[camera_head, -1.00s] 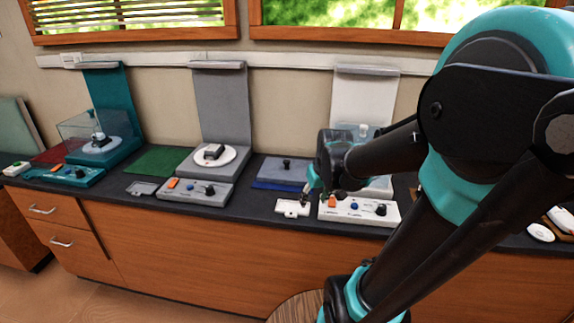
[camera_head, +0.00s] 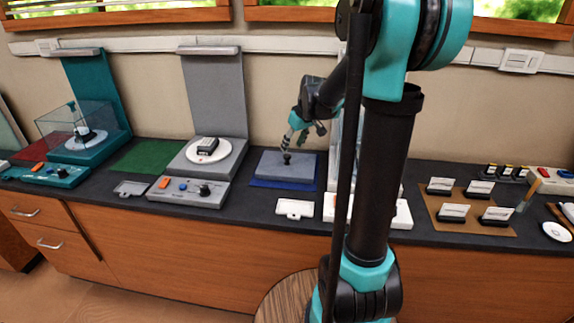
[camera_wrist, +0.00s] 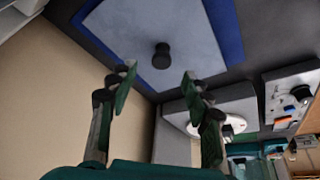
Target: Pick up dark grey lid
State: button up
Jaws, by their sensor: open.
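The grey lid (camera_head: 270,166) is a flat square slab with a black knob (camera_head: 287,158) at its middle. It lies on a blue mat (camera_head: 260,184) on the dark counter, between the grey and white stands. My gripper (camera_head: 304,130) is above the lid, near the knob, with its fingers pointing down. In the wrist view the gripper (camera_wrist: 157,80) is open and empty. The knob (camera_wrist: 162,54) shows beyond the gap between its fingertips, with the lid (camera_wrist: 195,35) around it. They appear apart.
A grey stand (camera_head: 215,90) with a round plate and control box (camera_head: 188,192) is left of the lid. A white tag-like plate (camera_head: 294,208) lies in front. My arm hides much of the white stand at right. A brown board (camera_head: 470,222) holds several small items.

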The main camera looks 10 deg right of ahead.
aim_at(288, 156)
jog(key=shift+x, duration=3.75)
jog(key=shift+s+a, duration=0.1)
jog(key=shift+s, duration=0.1)
grip_shut()
